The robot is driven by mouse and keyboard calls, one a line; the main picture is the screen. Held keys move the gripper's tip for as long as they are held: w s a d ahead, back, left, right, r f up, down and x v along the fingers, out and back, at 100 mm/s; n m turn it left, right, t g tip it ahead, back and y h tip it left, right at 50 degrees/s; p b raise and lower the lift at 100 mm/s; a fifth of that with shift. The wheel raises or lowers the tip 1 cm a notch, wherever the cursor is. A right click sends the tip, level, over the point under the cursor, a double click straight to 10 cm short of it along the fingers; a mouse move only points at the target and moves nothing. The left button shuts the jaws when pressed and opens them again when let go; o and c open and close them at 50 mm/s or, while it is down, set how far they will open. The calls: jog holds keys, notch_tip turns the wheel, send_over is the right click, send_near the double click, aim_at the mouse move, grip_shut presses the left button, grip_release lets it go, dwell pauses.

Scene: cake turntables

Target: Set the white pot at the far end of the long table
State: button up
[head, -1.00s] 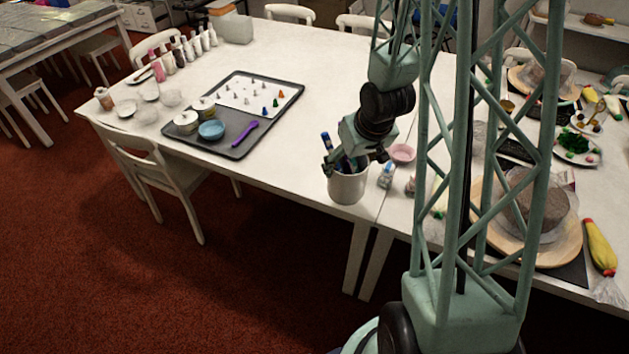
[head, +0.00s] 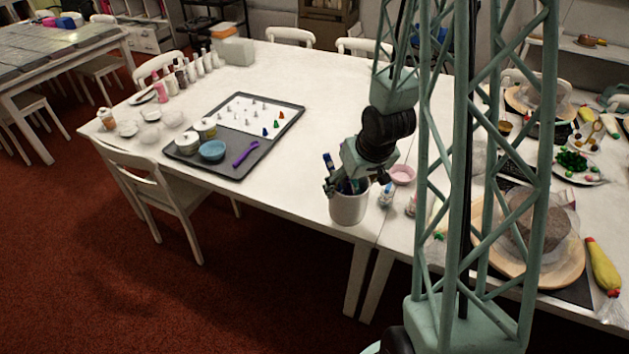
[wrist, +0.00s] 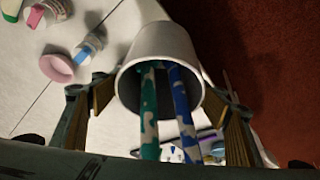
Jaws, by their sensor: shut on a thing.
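The white pot (head: 349,208) is in my gripper (head: 346,186), at the front edge of the long white table (head: 300,165), near its right end. In the wrist view the pot (wrist: 165,42) shows its open mouth, with a finger on either side. A teal-patterned stick (wrist: 149,110) and a blue-patterned stick (wrist: 183,105) stand inside it. The pot looks upright in the head view. I cannot tell whether its base touches the tabletop.
A dark tray (head: 217,168) with cans, a blue bowl (head: 212,150) and a purple tool lies left of the pot. A pink bowl (head: 402,175) and small bottles are close on the right. Bottles line the table's far left. Bare tabletop (head: 290,85) lies behind the tray.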

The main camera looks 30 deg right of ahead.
jog(key=w+a+f, duration=0.1)
jog(key=w+a, duration=0.2)
jog(key=w, duration=1)
jog(key=shift+w+a, duration=0.2)
jog(key=shift+a, duration=0.2)
jog(key=shift+f, duration=0.1)
jog(key=shift+s+a+b+x, duration=0.15)
jog(key=shift+b+x, duration=0.15)
jog(key=shift+x, duration=0.6)
jog(key=shift+s+a+b+x, duration=0.1)
jog(key=shift+b+x, duration=0.2)
jog(key=shift+x, duration=0.6)
jog(key=shift+f, duration=0.3)
jog(key=o, duration=1.5)
jog(key=shift+r, duration=0.1)
jog(key=shift+p+v, duration=1.85)
jog(key=shift+v, duration=4.2)
